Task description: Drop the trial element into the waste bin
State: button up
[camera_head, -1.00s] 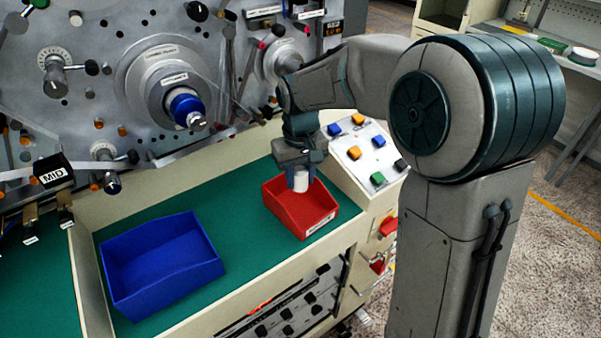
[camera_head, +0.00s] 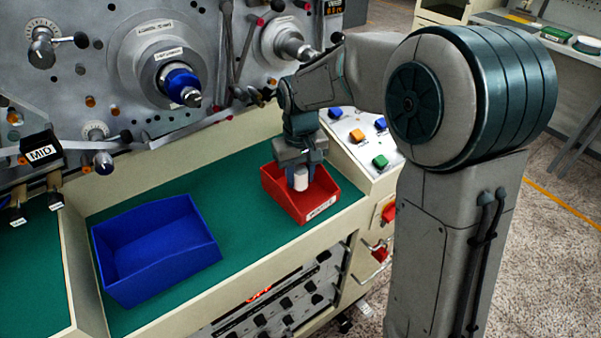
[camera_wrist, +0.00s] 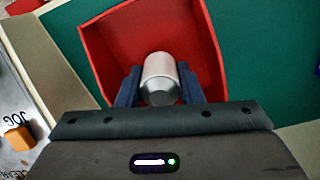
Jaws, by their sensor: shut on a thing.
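The trial element is a small white cylinder (camera_head: 300,178) with a grey end. It also shows in the wrist view (camera_wrist: 160,75). My gripper (camera_head: 300,170) is shut on it, one dark finger on each side in the wrist view (camera_wrist: 160,85). The waste bin appears to be the red open bin (camera_head: 320,211) on the green bench top; its label is too small to read surely. My gripper points down into this bin's opening, with the cylinder inside the outline of its walls. In the wrist view the red bin (camera_wrist: 95,50) surrounds the cylinder. Its exact height above the floor is unclear.
A larger, empty blue bin (camera_head: 155,285) stands to the left on the green surface (camera_head: 235,215). The machine panel with a blue-tipped spindle (camera_head: 183,85) rises behind. A sloped panel with coloured buttons (camera_head: 358,136) lies close to the red bin's right.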

jog(key=o, duration=1.1)
jog(key=shift+r, duration=0.1)
notch_tip(320, 180, up, 14)
jog(key=shift+f, duration=0.15)
jog(key=s+d+f+m+t, duration=0.1)
jog(key=s+d+f, duration=0.1)
jog(key=s+d, duration=0.2)
jog(key=s+d+f+m+t, duration=0.1)
jog(key=s+d+f+m, duration=0.1)
jog(key=s+d, duration=0.3)
jog(key=s+d+f+m+t, duration=0.1)
jog(key=s+d+f, duration=0.3)
jog(key=s, duration=0.6)
jog(key=shift+d+f+m, duration=0.2)
jog(key=shift+d+m, duration=0.1)
jog(key=shift+d, duration=0.15)
